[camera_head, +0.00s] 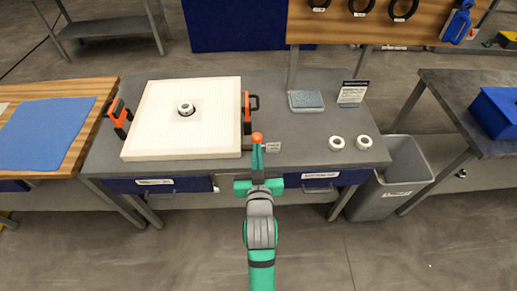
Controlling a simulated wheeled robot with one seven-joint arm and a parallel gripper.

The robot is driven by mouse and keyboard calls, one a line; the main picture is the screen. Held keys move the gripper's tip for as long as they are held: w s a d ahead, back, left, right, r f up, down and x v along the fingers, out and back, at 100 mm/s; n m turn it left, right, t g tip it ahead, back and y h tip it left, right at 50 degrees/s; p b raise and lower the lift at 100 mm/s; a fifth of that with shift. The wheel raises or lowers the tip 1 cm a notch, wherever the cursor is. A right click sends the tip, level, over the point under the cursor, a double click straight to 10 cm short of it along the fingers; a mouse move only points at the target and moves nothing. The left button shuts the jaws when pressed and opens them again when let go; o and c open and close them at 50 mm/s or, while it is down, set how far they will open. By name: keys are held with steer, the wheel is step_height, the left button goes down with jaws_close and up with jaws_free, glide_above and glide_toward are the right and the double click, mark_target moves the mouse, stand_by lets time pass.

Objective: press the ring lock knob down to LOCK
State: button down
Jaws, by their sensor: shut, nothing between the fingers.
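An orange knob (257,137), which looks like the ring lock knob, shows near the front right corner of the white perforated plate (150,140). A small grey label (273,147) sits just right of it, too small to read. My gripper (257,152) has its teal fingers shut and empty, pointing away from me. Its tips are right at the knob in the picture; I cannot tell whether they touch it. The fingers hide what is below the knob. A dark-and-white ring fitting (186,109) sits in the plate's middle.
Orange-and-black clamps stand at the plate's left (118,114) and right (247,112). Two white rings (336,143) (363,142), a grey-blue pad (306,100) and a sign card (352,93) lie on the grey table (300,130). A grey bin (400,175) stands at right.

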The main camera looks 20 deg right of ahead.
glide_above(256, 140)
steer(key=s, duration=0.3)
steer(key=f, duration=0.2)
steer(key=w+f, duration=0.1)
steer(key=f, duration=0.1)
steer(key=shift+w+f, duration=0.1)
steer(key=shift+f, duration=0.35)
steer(key=shift+a+f, duration=0.1)
steer(key=shift+a, duration=0.2)
steer(key=shift+d, duration=0.15)
